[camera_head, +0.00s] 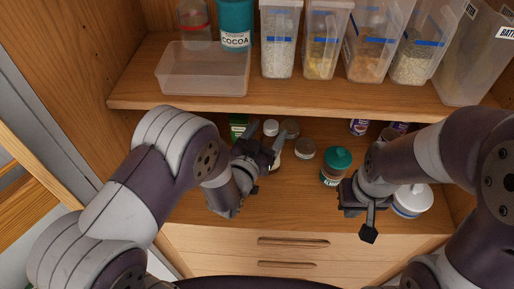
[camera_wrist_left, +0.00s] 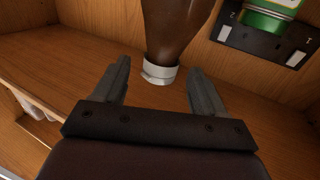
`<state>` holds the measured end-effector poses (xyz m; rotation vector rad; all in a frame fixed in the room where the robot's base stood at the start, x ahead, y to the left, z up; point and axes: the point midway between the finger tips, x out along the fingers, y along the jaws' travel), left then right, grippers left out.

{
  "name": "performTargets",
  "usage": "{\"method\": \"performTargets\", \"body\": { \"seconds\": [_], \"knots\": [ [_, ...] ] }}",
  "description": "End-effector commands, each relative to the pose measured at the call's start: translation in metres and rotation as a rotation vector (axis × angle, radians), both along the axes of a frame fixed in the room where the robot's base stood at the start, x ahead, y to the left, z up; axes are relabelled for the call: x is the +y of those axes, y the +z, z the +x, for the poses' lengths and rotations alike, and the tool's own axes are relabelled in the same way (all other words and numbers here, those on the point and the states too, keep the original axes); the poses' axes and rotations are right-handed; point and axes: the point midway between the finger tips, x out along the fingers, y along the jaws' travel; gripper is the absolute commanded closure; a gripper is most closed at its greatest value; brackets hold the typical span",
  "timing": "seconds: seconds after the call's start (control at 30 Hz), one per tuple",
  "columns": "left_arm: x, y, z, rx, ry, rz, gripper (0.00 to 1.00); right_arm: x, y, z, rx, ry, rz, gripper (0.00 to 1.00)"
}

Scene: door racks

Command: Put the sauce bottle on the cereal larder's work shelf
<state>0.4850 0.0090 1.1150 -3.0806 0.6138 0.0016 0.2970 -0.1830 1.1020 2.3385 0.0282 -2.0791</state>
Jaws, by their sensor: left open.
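A brown bottle with a white band at its narrow end (camera_wrist_left: 165,40) is in the left wrist view, likely the sauce bottle; its other end is cut off by the top edge. My left gripper (camera_wrist_left: 160,90) is open, its fingers apart on either side of the white end, with a gap visible to each. In the head view my left gripper (camera_head: 268,152) is over the lower shelf (camera_head: 290,205), and I cannot clearly make out the bottle there. My right gripper (camera_head: 360,208) is by the shelf's front right; its finger opening is unclear.
Small jars (camera_head: 305,148), a teal-lidded jar (camera_head: 336,168) and a white-lidded container (camera_head: 412,203) stand on the lower shelf. The upper shelf (camera_head: 200,100) holds a clear tray (camera_head: 200,75) and several cereal containers (camera_head: 325,40). Drawers (camera_head: 290,255) lie below. Bare shelf shows at front centre.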

Motion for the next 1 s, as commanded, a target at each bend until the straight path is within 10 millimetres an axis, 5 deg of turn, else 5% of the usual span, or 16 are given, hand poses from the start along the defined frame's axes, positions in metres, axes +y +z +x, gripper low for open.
{"method": "performTargets", "body": {
  "seconds": [0.33, 0.5, 0.67, 0.83, 1.0],
  "knots": [
    [0.031, -0.003, -0.075, 0.000, 0.000, 0.000, 0.29, 0.000, -0.023, 0.000, 0.000, 0.000, 0.000, 1.00],
    [0.036, -0.001, -0.087, 0.000, 0.000, 0.000, 0.29, 0.000, -0.024, 0.000, 0.000, 0.000, 0.000, 1.00],
    [0.041, -0.005, -0.080, 0.060, 0.020, 0.024, 0.29, 0.000, -0.024, 0.000, 0.000, 0.000, 0.000, 1.00],
    [0.084, -0.035, -0.061, 0.496, 0.141, 0.163, 0.29, 0.000, -0.024, 0.000, 0.000, 0.000, 0.000, 1.00],
    [0.143, -0.050, -0.116, 1.037, 0.254, 0.265, 0.29, 0.000, -0.024, 0.000, 0.000, 0.000, 0.000, 1.00]
  ]
}}
